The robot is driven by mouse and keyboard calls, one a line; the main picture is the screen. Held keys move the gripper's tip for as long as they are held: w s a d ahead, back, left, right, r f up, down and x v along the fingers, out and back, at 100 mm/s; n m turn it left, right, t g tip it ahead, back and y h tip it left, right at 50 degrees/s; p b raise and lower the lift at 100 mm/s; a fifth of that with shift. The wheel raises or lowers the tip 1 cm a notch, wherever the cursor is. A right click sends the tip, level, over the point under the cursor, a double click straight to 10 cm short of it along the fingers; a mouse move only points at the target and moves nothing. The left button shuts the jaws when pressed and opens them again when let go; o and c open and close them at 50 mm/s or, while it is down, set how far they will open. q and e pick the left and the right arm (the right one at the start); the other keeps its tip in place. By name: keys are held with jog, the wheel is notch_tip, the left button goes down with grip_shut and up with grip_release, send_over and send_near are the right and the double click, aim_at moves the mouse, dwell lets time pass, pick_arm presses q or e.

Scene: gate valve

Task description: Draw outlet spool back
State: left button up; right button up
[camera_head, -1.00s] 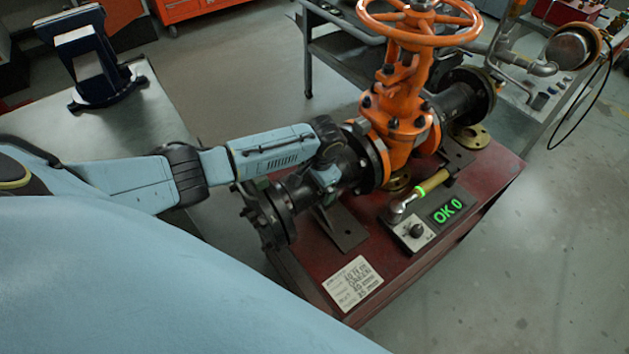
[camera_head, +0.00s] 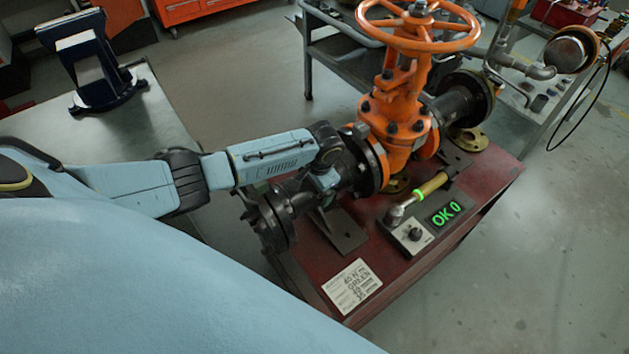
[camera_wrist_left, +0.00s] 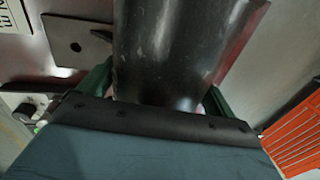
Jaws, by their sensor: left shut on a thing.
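The black outlet spool (camera_head: 292,195) lies along the dark red bench, its outer flange (camera_head: 270,224) at the left and its inner end at the orange gate valve (camera_head: 398,120). I cannot make out a clear gap between its inner flange and the valve. My left gripper (camera_head: 326,181) is shut around the spool's pipe from above. In the left wrist view the dark pipe (camera_wrist_left: 180,45) runs between the green fingers of my left gripper (camera_wrist_left: 160,90). The fingertips are hidden by the pipe. My right gripper is not in view.
A support plate (camera_head: 343,232) stands under the spool. A label card (camera_head: 353,286) is in front. Another black spool (camera_head: 455,105) is on the valve's far side.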

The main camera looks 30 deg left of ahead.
pick_arm(q)
jog(key=shift+s+a+p, duration=0.2)
jog(key=shift+s+p, duration=0.15)
jog(key=shift+s, duration=0.1)
jog(key=shift+f, duration=0.1)
jog(key=o, duration=1.1)
jog(key=shift+r, duration=0.2)
jog(key=shift+d+r, duration=0.1)
jog(key=shift+r, duration=0.25)
jog(key=r+p, duration=0.1)
jog(key=r, duration=0.3)
jog(key=d+r, duration=0.1)
jog(key=r, duration=0.3)
jog(key=s+d+r+p, duration=0.1)
jog(key=r, duration=0.3)
jog(key=shift+r+p, duration=0.1)
jog(key=shift+p, duration=0.25)
